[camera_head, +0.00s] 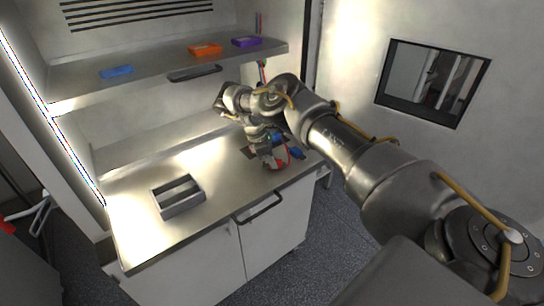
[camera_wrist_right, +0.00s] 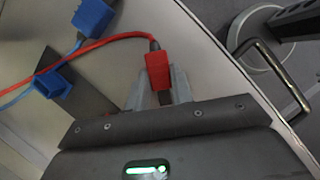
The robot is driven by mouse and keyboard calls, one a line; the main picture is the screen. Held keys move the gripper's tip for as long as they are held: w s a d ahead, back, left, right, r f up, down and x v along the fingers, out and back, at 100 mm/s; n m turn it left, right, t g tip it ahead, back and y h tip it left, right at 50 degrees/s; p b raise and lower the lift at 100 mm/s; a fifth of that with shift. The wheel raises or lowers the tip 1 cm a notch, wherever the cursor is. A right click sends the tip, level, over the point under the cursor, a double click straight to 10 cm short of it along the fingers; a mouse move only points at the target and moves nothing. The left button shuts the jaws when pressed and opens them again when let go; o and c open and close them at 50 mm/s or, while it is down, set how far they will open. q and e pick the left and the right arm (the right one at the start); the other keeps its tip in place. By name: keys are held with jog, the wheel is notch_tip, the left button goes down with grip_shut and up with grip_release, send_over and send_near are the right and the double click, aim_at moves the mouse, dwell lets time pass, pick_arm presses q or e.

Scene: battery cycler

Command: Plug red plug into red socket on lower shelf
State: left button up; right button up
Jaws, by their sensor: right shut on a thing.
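The red plug (camera_wrist_right: 158,72) is between the fingers of my right gripper (camera_wrist_right: 160,88) in the wrist view, with the red cable (camera_wrist_right: 110,40) running off to the left. In the head view my right gripper (camera_head: 268,160) is low over the right front of the steel counter, and red cable shows beside it. On the shelf (camera_head: 150,82) above the counter is an orange-red block (camera_head: 205,49); I cannot tell from here whether it is the red socket. My left gripper is not in view.
Two blue connectors (camera_wrist_right: 92,16) (camera_wrist_right: 53,84) lie near the red cable. The shelf also carries a blue block (camera_head: 116,72) and a purple block (camera_head: 246,41). A grey divided tray (camera_head: 178,208) stands on the counter (camera_head: 150,240). A handle (camera_wrist_right: 268,75) projects at the counter's front.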

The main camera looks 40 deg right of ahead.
jog(key=shift+f, duration=0.15)
jog(key=o, duration=1)
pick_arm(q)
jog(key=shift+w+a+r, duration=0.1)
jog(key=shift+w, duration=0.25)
pick_arm(e)
jog(key=v, duration=1.1)
jog(key=shift+f, duration=0.15)
